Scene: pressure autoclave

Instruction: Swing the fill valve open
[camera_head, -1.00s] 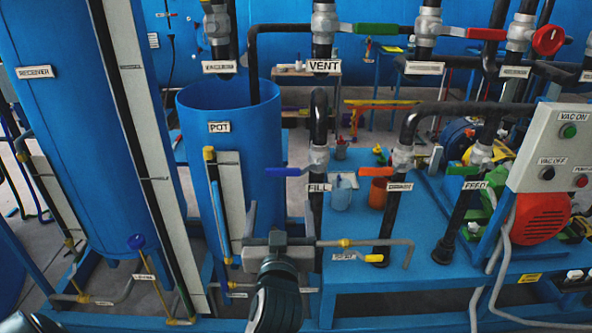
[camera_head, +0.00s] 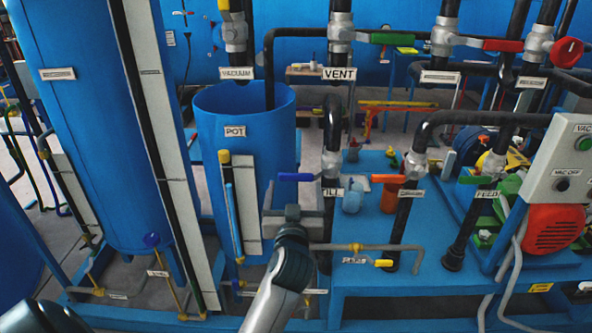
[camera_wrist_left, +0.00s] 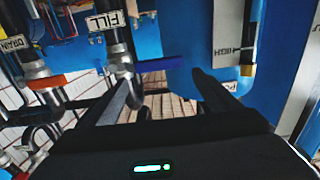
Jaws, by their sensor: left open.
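The fill valve (camera_head: 331,164) sits on a vertical dark pipe, with the FILL label (camera_head: 331,193) below it. Its blue lever handle (camera_head: 297,177) points left, crosswise to the pipe, toward the pot (camera_head: 218,160). My left gripper (camera_head: 294,194) is open and empty just below the handle in the head view. In the left wrist view, the blue handle (camera_wrist_left: 163,64) lies ahead, across the gap between the open fingers (camera_wrist_left: 160,79). I cannot tell whether either finger touches it. My right gripper is not seen.
The drain valve's orange handle (camera_head: 387,178) lies close to the right of the fill valve. The vent valve's green handle (camera_head: 392,38) is above. A horizontal pipe with a yellow fitting (camera_head: 355,247) runs below, right of my left gripper.

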